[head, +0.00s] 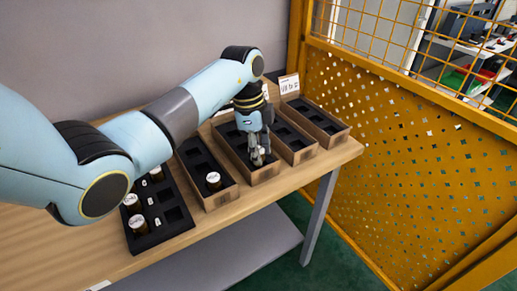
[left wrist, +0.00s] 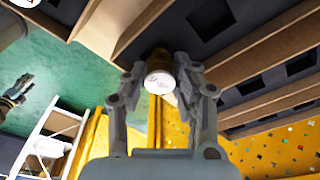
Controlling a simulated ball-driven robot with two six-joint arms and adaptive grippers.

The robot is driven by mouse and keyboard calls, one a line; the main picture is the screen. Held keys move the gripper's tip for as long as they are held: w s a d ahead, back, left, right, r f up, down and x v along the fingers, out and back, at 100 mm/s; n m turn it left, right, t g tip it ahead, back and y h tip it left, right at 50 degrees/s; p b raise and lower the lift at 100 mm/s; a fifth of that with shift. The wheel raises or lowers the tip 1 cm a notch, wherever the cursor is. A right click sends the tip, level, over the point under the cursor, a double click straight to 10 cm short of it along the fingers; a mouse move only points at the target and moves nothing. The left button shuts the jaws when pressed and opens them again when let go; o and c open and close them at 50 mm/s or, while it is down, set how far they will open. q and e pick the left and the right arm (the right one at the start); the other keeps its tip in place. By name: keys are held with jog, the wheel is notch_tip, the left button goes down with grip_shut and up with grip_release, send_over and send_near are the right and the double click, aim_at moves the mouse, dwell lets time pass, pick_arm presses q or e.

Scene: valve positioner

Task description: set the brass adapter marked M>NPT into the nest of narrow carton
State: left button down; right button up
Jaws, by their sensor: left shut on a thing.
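My left gripper (head: 260,158) is shut on a small adapter with a round white top (left wrist: 159,83), its brass side showing behind that top in the left wrist view. In the head view the gripper hangs over the front part of a long brown carton (head: 264,175) with dark nests. The fingers hide most of the held adapter, and I cannot read its marking. A carton (head: 298,155) stands to the right, and another (head: 335,135) is at the far right. What looks like my right gripper (left wrist: 18,90) shows small at the left of the left wrist view.
A black tray (head: 168,232) at the left holds several white-topped adapters. A carton (head: 222,197) beside it holds one adapter (head: 213,180) near its front. A label card (head: 289,84) stands behind the cartons. A yellow perforated fence (head: 400,150) is right of the table.

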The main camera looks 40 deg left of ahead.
pick_arm(q)
jog(key=shift+f, duration=0.5)
jog(key=c, duration=1)
grip_release()
jog(key=shift+o, duration=0.2)
